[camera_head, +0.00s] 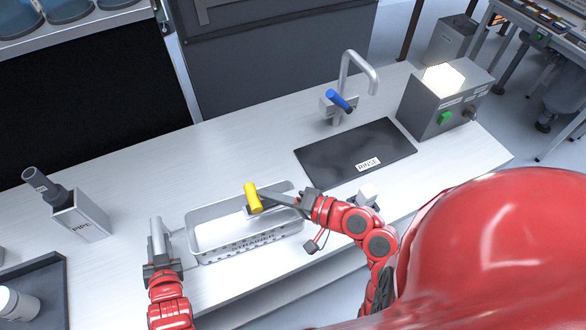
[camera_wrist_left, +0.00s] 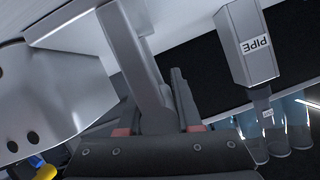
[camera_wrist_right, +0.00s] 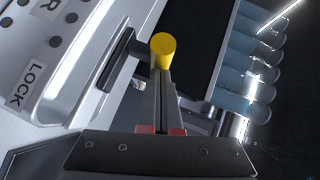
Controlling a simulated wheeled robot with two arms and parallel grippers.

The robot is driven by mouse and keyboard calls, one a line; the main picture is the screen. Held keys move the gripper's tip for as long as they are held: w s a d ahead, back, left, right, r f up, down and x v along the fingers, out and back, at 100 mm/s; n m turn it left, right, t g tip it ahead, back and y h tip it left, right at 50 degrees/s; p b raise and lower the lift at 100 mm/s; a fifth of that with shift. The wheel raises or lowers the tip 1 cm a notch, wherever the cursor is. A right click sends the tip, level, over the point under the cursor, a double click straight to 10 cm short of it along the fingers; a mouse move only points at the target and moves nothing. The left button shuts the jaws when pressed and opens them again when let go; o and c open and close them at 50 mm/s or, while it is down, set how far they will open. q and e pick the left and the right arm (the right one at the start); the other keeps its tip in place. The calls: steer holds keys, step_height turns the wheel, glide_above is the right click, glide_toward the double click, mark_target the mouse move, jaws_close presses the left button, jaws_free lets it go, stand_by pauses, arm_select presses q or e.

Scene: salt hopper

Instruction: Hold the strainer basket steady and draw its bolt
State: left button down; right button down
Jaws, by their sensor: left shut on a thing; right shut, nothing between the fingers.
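The light grey strainer basket (camera_head: 205,250) stands on the worktop, its label facing the front edge. My left gripper (camera_head: 160,258) is at its left end, shut on the grey handle bar (camera_head: 156,232), which also shows between the fingers in the left wrist view (camera_wrist_left: 135,60). The bolt's yellow knob (camera_head: 252,197) is at the basket's right part. My right gripper (camera_head: 275,197) is shut and empty, its fingertips close to the knob. In the right wrist view the knob (camera_wrist_right: 162,47) stands just beyond the fingertips; I cannot tell whether they touch. A LOCK label (camera_wrist_right: 26,85) shows on the basket.
A PIPE block (camera_head: 80,218) with a dark tube stands left of the basket. A black RINSE mat (camera_head: 350,155), a tap with a blue lever (camera_head: 340,101) and a grey box with a green switch (camera_head: 440,100) are to the right. The worktop behind the basket is clear.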

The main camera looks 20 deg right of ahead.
arm_select(q)
steer(key=shift+f, duration=0.25)
arm_select(e)
steer(key=w+d+v, duration=0.1)
steer(key=d+v, duration=0.1)
steer(key=v, duration=1.1)
steer(key=shift+w+r, duration=0.15)
steer(key=shift+w, duration=0.3)
arm_select(q)
steer(key=c, duration=0.5)
jaws_free()
steer(key=shift+w, duration=0.1)
steer(key=shift+r, duration=0.1)
arm_select(e)
steer(key=shift+w, duration=0.1)
